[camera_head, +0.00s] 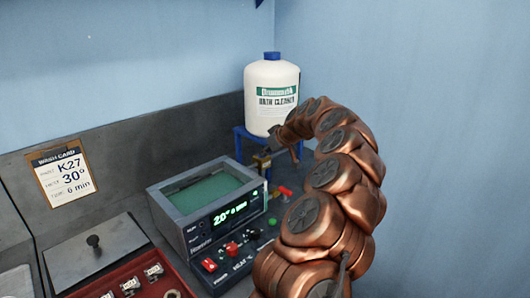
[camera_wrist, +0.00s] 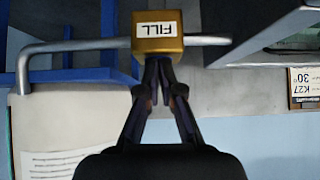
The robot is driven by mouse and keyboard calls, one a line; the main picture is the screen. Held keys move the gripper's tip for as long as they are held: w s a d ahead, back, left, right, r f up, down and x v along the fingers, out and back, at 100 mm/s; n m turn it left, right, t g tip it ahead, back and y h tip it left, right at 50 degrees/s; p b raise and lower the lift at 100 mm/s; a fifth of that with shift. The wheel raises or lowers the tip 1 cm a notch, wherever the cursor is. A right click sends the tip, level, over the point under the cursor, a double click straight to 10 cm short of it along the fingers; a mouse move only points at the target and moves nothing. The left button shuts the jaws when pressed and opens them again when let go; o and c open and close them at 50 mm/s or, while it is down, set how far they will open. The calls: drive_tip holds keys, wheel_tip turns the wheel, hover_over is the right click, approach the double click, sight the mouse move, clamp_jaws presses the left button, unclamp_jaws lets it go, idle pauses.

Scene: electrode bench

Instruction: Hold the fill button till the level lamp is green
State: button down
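The brass block marked FILL (camera_wrist: 158,42) sits by a bent metal pipe in the wrist view, its label upside down. In the head view the brass block (camera_head: 262,161) stands behind the bath's right corner. My gripper (camera_wrist: 158,66) has its fingertips together, with nothing between them, at the block's edge. I cannot tell whether they press it. In the head view my gripper (camera_head: 276,146) is small and partly hidden by my arm. The grey bath (camera_head: 165,204) holds green liquid. Its front display (camera_head: 229,213) glows green. A small green spot (camera_head: 256,194) shows beside it; I cannot tell which light is the level lamp.
A white cleaner bottle (camera_head: 271,105) stands on a blue stand (camera_head: 238,146) behind the block. Red switches (camera_head: 209,265) and a green knob (camera_head: 272,222) are near the bath. A red tray (camera_head: 181,281) and a wash card (camera_head: 62,176) are at left.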

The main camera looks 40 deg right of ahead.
drive_tip(key=shift+s+a+f, duration=0.1)
drive_tip(key=shift+a+f, duration=0.2)
drive_tip(key=shift+f, duration=0.6)
drive_tip(key=shift+r, duration=0.35)
drive_tip(key=s+r+b, duration=0.3)
drive_tip(key=s+r, duration=0.4)
drive_tip(key=r, duration=0.5)
drive_tip(key=shift+d, duration=0.2)
drive_tip(key=shift+r, duration=0.1)
